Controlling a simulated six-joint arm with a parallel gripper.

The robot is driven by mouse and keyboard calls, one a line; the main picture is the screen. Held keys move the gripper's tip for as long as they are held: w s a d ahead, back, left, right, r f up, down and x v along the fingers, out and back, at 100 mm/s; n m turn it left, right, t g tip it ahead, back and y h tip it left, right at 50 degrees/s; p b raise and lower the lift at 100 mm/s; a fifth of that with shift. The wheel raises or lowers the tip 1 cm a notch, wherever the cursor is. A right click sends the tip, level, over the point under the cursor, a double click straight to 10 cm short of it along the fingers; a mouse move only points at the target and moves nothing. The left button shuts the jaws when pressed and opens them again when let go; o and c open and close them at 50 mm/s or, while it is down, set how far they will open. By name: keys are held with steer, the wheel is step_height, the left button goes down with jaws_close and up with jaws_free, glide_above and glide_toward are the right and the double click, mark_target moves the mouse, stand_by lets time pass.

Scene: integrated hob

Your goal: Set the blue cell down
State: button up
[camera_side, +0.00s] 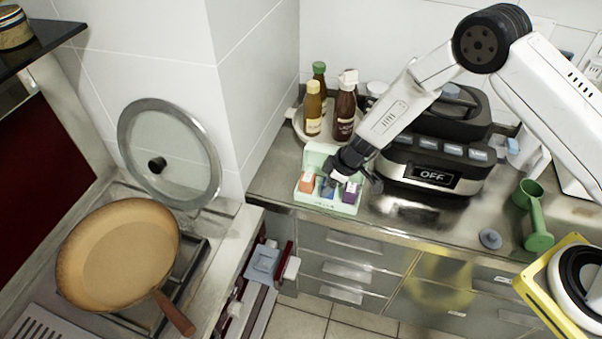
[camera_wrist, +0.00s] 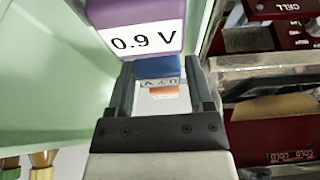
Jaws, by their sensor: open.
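The blue cell (camera_wrist: 157,67) stands in the pale green holder (camera_side: 343,208), between an orange cell (camera_side: 307,182) and a purple cell (camera_side: 351,193). My gripper (camera_side: 334,183) is over the holder and hides much of the blue cell in the side view. In the wrist view, the open jaws (camera_wrist: 160,80) have the blue cell between or just beyond their tips. I cannot tell whether they touch it. The purple cell (camera_wrist: 135,28), marked 0.9 V, is close beside the jaws. Part of the orange cell (camera_wrist: 162,91) shows beyond the blue one.
Several bottles (camera_side: 345,112) stand on a round tray behind the holder. A black appliance reading OFF (camera_side: 432,174) stands to the right. A green cup-like tool (camera_side: 535,215) and a grey disc (camera_side: 490,238) lie farther right. The counter's front edge is close to the holder.

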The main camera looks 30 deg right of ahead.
steer(key=v, duration=1.2)
steer(key=shift+r, duration=0.1)
stand_by(0.7)
steer(key=s+d+r+m+h, duration=0.1)
steer(key=s+d+r+m, duration=0.3)
steer(key=s, duration=0.5)
steer(key=s+d+r+m+h, duration=0.2)
steer(key=s+d+r+m, duration=0.3)
steer(key=s, duration=0.4)
steer(key=shift+s+d+r+g, duration=0.35)
steer(key=shift+d+r, duration=0.4)
steer(key=shift+r, duration=0.2)
